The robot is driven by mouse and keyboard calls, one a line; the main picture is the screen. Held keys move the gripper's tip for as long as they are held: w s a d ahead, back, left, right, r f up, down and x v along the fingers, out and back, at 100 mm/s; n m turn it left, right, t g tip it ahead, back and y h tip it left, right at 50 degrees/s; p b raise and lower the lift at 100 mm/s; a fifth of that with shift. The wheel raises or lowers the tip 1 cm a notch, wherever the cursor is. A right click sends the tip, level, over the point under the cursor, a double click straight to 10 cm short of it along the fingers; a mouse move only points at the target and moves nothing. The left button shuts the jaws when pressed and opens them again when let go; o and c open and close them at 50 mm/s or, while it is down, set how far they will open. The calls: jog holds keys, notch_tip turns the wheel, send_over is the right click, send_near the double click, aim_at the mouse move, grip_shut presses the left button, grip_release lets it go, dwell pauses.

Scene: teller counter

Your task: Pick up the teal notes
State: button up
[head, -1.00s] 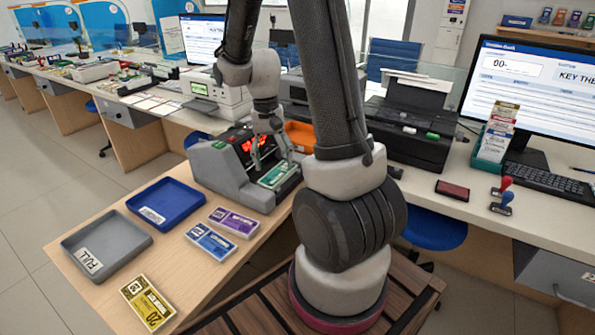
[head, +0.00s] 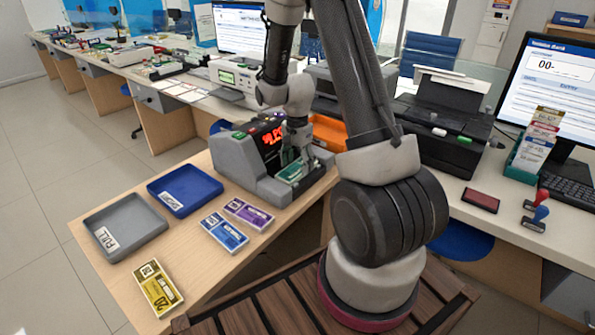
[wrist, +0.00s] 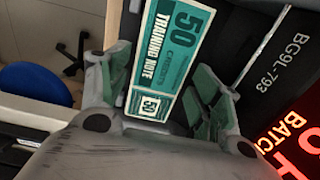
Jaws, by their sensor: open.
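The teal notes (head: 293,172) lie in the front tray of the grey counting machine (head: 250,168). In the wrist view the teal notes (wrist: 168,62) show "50" and "TRAINING NOTE", and their far end is cut off by the frame's top edge. My gripper (head: 291,150) is open, over the machine's tray, and partly covers the notes in the head view. In the wrist view my gripper (wrist: 165,70) has one green-padded finger on each side of the notes. I cannot tell whether either finger touches them.
A blue tray (head: 207,183) and a grey tray marked FULL (head: 150,226) stand on the wooden table. Purple notes (head: 249,213), blue notes (head: 224,232) and yellow notes (head: 157,289) lie near them. An orange object (head: 328,131) is behind the machine, and a black printer (head: 440,130) stands to the right.

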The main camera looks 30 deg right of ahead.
jog(key=shift+f, duration=0.6)
jog(key=c, duration=0.9)
jog(key=shift+r, duration=0.15)
